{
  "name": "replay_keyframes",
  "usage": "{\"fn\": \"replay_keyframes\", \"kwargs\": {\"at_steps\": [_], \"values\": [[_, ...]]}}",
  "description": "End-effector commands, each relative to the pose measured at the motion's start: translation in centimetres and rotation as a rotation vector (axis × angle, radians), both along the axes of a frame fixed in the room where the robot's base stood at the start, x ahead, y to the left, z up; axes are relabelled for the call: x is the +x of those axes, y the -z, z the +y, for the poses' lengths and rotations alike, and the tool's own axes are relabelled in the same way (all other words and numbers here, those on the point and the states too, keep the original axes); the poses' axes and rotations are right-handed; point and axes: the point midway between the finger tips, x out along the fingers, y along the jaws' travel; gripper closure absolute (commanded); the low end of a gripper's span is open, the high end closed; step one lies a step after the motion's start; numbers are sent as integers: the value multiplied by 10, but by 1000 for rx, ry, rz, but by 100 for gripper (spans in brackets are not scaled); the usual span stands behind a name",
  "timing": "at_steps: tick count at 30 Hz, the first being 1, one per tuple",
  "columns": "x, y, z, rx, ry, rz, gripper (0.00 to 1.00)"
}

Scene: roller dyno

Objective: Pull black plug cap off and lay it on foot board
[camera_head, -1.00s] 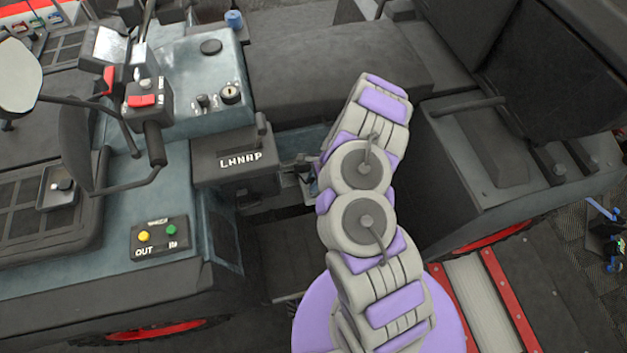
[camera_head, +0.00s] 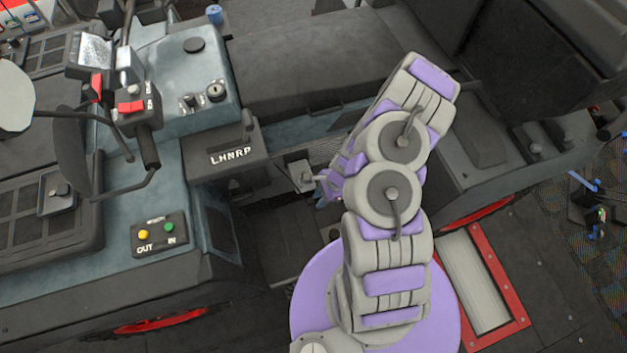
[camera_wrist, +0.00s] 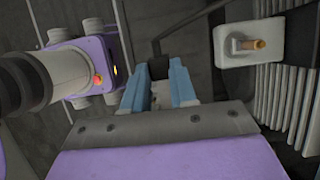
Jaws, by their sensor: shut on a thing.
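A black plug cap (camera_wrist: 158,69) is held between the blue fingertips of my gripper (camera_wrist: 160,85) in the wrist view. The gripper is shut on it and is apart from the pale socket box (camera_wrist: 228,50), which lies to its upper right there. A bare brass-coloured stub (camera_wrist: 255,44) sticks out of that box. In the head view the box (camera_head: 301,172) sits below the seat, with my gripper (camera_head: 325,188) just to its right, partly hidden by my arm. The dark foot board (camera_head: 285,235) lies below the box.
The black bench seat (camera_head: 320,65) is behind. The grey console marked LHNRP (camera_head: 222,165) stands left of the box. Ribbed slats (camera_wrist: 285,95) run beside the box in the wrist view. A red-edged roller frame (camera_head: 480,285) is at lower right. The foot board looks clear.

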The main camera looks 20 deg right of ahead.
Motion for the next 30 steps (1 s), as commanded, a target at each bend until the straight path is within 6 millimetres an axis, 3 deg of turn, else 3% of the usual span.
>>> {"fn": "replay_keyframes", "kwargs": {"at_steps": [3, 9, 21, 30], "values": [[-14, -2, -1, -1, 2, 1, 100], [-24, -6, -2, -2, 1, -1, 100], [-24, -34, -4, -2, 2, -1, 100], [-24, -35, -3, -3, 1, -2, 100]]}}
